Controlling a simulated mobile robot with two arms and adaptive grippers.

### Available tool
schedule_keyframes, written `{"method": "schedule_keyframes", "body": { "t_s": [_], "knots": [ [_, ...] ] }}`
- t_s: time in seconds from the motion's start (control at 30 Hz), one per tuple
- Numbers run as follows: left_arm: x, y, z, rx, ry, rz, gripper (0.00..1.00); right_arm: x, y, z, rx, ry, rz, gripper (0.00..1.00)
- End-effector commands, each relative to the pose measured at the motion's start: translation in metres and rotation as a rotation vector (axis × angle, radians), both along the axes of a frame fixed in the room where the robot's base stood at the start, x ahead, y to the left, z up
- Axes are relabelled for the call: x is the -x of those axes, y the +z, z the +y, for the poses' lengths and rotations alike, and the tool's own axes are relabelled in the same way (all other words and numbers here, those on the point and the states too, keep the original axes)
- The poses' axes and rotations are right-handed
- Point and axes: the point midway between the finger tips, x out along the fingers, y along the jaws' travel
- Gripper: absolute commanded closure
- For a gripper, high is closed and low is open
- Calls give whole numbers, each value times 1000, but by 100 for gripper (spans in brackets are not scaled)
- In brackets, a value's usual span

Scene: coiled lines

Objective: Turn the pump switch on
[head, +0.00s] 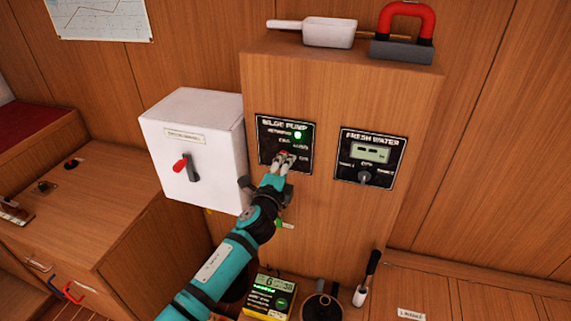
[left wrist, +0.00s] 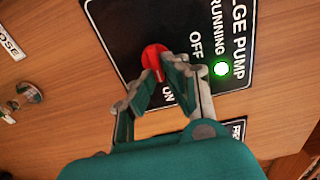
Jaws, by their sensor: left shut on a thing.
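The black bilge pump panel (head: 268,140) is on the front of the wooden cabinet, and its lettering also shows in the left wrist view (left wrist: 115,20). Its green light is lit beside the word RUNNING. The red switch knob (left wrist: 153,58) sits on this panel near the words OFF and ON. My left gripper (head: 285,157) is at the panel, its fingers closed around the knob, as the left wrist view (left wrist: 160,68) shows. In the head view the fingers mostly hide the knob. My right gripper is not in view.
A fresh water panel (head: 370,158) is to the right. A white box (head: 195,130) with a red-tipped lever stands at left. A white scoop (head: 328,33) and a red-handled thing (head: 405,25) lie on top. A yellow device (head: 268,296) is below.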

Motion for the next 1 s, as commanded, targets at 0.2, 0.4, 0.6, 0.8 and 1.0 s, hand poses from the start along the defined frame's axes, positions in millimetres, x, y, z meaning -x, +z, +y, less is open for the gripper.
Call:
{"method": "schedule_keyframes", "body": {
  "t_s": [0.2,0.4,0.6,0.8,1.0],
  "knots": [
    [0,-2,0,-4,0,2,100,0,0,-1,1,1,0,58],
    [0,-2,0,-3,0,2,75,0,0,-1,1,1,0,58],
    [0,-1,0,-2,0,2,67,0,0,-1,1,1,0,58],
    [3,-1,1,-1,0,1,67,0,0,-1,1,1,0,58],
    [29,-2,10,-2,-1,2,67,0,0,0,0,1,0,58]
  ]
}}
